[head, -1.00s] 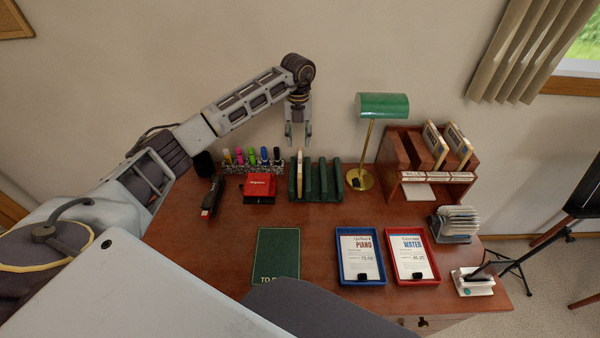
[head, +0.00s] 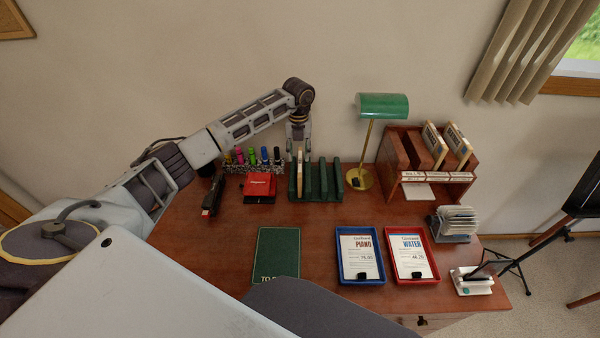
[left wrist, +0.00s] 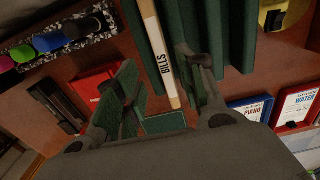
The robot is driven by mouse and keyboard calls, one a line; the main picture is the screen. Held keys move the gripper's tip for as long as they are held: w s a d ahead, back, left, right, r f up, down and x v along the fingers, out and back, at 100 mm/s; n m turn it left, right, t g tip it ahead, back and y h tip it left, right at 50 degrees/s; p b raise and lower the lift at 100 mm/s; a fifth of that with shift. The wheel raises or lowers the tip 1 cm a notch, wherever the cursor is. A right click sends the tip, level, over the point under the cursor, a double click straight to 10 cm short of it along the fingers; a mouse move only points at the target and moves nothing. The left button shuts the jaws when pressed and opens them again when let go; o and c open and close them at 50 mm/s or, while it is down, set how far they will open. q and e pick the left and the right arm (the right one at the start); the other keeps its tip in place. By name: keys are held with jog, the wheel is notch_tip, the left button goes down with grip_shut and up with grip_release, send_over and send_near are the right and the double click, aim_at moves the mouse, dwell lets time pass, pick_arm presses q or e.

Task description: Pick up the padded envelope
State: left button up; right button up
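A slim cream item lettered "BILLS" (head: 299,178) stands upright in the leftmost slot of a green rack (head: 323,192) at the back of the desk. It may be the padded envelope; its make cannot be told. It also shows in the left wrist view (left wrist: 159,50). My left gripper (head: 299,151) points down over its top. In the left wrist view the fingers (left wrist: 164,85) are apart, one on each side of the item, with gaps visible. Two tan-edged flat items (head: 434,146) stand in a wooden sorter at right. My right gripper is not in view.
Left of the rack are a red box (head: 259,187), a black stapler (head: 212,196) and several markers. A green-shaded lamp (head: 382,106) stands right of it. In front are a green book (head: 277,255), a blue tray (head: 342,277) and a red tray (head: 434,275).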

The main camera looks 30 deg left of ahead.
aim_at(300, 161)
pick_arm(q)
jog(key=shift+d+f, duration=0.1)
jog(key=shift+f, duration=0.5)
notch_tip(300, 161, down, 3)
jog(key=shift+d+r+p, duration=0.1)
jog(key=shift+d+p, duration=0.05)
jog(key=shift+p, duration=0.2)
jog(key=shift+w+f, duration=0.1)
jog(key=shift+f, duration=0.45)
jog(key=shift+c, duration=0.3)
jog(key=c, duration=0.7)
grip_shut()
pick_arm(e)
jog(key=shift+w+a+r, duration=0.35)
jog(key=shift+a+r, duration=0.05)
